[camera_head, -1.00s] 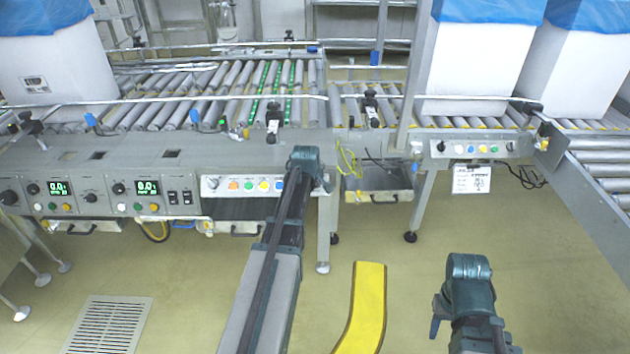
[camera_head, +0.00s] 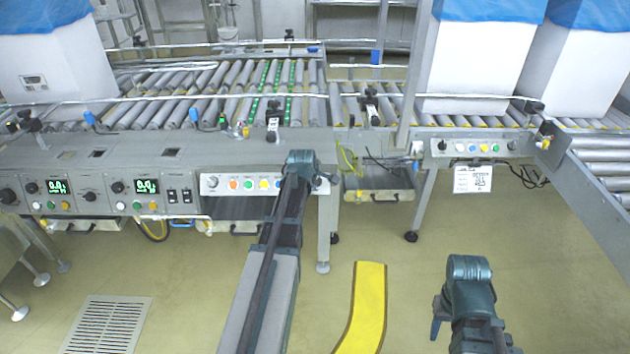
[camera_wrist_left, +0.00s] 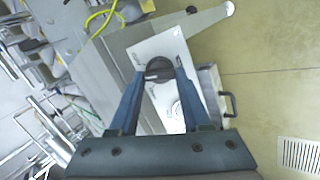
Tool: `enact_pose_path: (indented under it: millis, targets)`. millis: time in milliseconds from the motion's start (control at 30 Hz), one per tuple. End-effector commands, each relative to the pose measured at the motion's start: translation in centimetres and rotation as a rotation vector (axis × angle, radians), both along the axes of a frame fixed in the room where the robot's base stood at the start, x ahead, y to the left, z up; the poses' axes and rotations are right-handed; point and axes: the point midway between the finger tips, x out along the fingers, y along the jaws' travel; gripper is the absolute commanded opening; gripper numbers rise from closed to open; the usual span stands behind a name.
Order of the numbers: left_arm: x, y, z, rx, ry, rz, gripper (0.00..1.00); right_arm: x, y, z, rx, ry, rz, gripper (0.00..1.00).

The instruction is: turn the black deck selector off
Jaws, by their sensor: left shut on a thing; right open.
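The black selector (camera_wrist_left: 159,68) is a round dark knob on a pale panel plate in the left wrist view. My left gripper (camera_wrist_left: 160,75) has its two blue fingers on either side of the knob and is shut on it. In the head view my left gripper (camera_head: 303,168) is at the right end of the button panel (camera_head: 222,186) on the conveyor front and hides the knob there. The knob's pointer direction is not clear. My right gripper (camera_head: 440,316) is open and apart from everything, above the floor at the lower right; its fingertips are hard to make out.
Another button panel (camera_head: 475,147) is at the right. A yellow floor strip (camera_head: 362,310) lies between my arms over open floor.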

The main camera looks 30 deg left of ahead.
Motion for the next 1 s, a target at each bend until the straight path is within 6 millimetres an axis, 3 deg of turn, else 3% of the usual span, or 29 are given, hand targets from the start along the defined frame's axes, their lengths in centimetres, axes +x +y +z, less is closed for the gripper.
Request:
enact_pose_path:
  millis: [433, 1000]
  targets:
    - [-0.21, -0.03, -0.18, -0.144, -0.086, 0.192, 0.0, 0.02, -0.03, -0.75, -0.001, 0.0, 0.0, 0.45]
    - [-0.2, -0.03, -0.14, -0.176, -0.106, 0.235, 0.0, 0.01, -0.03, -0.84, -0.002, -0.001, 0.0, 0.45]
